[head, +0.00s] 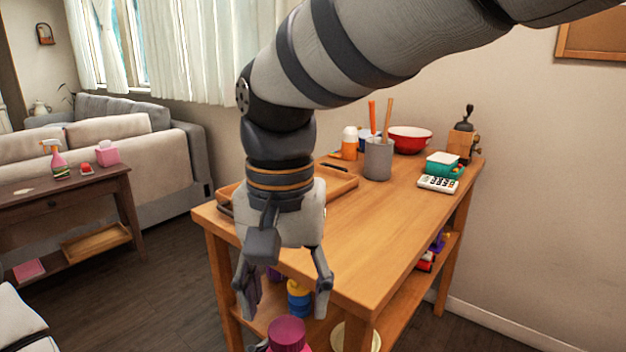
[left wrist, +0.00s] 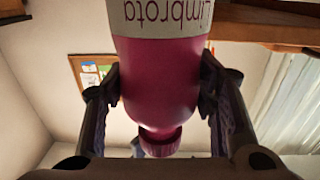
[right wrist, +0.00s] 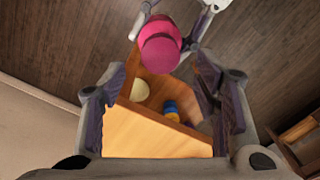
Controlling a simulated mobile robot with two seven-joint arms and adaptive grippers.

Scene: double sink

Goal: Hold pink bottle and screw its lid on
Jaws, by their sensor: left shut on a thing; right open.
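The pink bottle (left wrist: 160,85) with a white label is between the fingers of my left gripper (left wrist: 160,78), which is shut on its body. Its darker pink lid (left wrist: 160,142) sits at the neck; I cannot tell how tightly. In the head view the lid (head: 287,331) shows at the bottom edge, and most of the bottle is cut off. My right gripper (head: 284,306) points down, open and empty, above the lid. In the right wrist view the lid (right wrist: 160,50) lies beyond the open fingers (right wrist: 160,78), apart from them.
A wooden table (head: 385,240) stands close beside the grippers, with a tray (head: 342,182), a grey utensil cup (head: 378,160) and a red bowl (head: 409,139) on top. A blue and yellow object (head: 299,299) is on its lower shelf. Open floor (head: 150,290) lies to the left.

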